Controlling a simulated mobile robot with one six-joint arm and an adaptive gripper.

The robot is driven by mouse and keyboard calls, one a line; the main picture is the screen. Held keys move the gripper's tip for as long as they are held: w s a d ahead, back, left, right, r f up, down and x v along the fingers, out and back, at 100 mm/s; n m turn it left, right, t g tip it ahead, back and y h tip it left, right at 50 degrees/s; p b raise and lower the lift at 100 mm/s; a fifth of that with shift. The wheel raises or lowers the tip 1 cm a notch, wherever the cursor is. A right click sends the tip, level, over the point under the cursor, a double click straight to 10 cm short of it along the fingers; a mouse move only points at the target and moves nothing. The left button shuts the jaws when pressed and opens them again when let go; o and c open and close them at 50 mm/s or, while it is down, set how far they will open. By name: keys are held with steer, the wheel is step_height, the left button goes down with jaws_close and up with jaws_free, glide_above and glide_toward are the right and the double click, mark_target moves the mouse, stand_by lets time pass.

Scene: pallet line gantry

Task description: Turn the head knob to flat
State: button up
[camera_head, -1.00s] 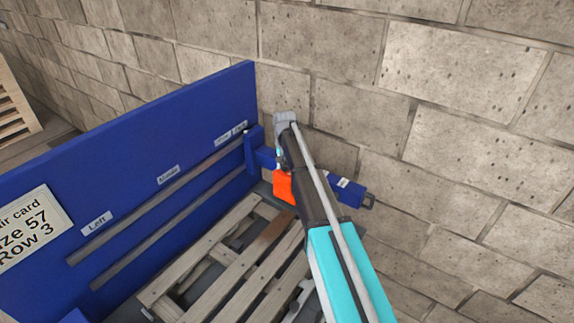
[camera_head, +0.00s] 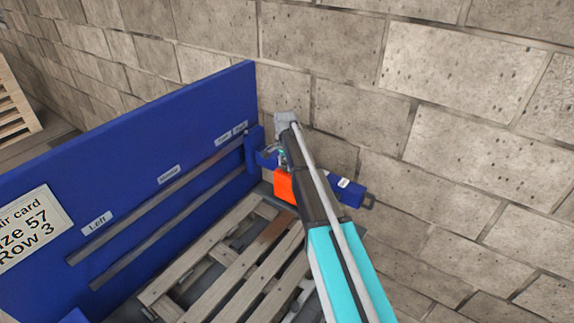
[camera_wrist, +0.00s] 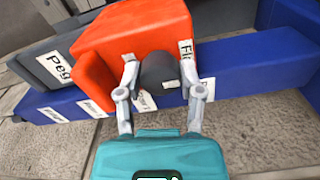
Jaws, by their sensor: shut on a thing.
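The orange head (camera_wrist: 135,38) sits on the blue gantry beam (camera_wrist: 250,65) in the wrist view. It also shows beside my arm in the head view (camera_head: 285,187). A dark grey knob (camera_wrist: 158,72) stands out from its near face, with a small white mark on its lower right. My gripper (camera_wrist: 159,78) is shut on the knob, one finger on each side. A partly cut label starting "Fl" (camera_wrist: 187,52) is on the head's right, and a "Peg" label (camera_wrist: 58,66) is on a grey part at left. Other labels are partly hidden behind the fingers.
A blue panel (camera_head: 130,165) with labelled slots stands at left in the head view. A wooden pallet (camera_head: 225,262) lies below the beam. A block wall (camera_head: 450,130) rises close behind. A card (camera_head: 35,228) is on the panel.

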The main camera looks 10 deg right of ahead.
steer(key=shift+w+d, duration=0.15)
steer(key=shift+d, duration=0.05)
steer(key=o, duration=1.1)
steer(key=shift+o, duration=0.2)
steer(key=shift+a, duration=0.1)
steer(key=shift+r, duration=0.1)
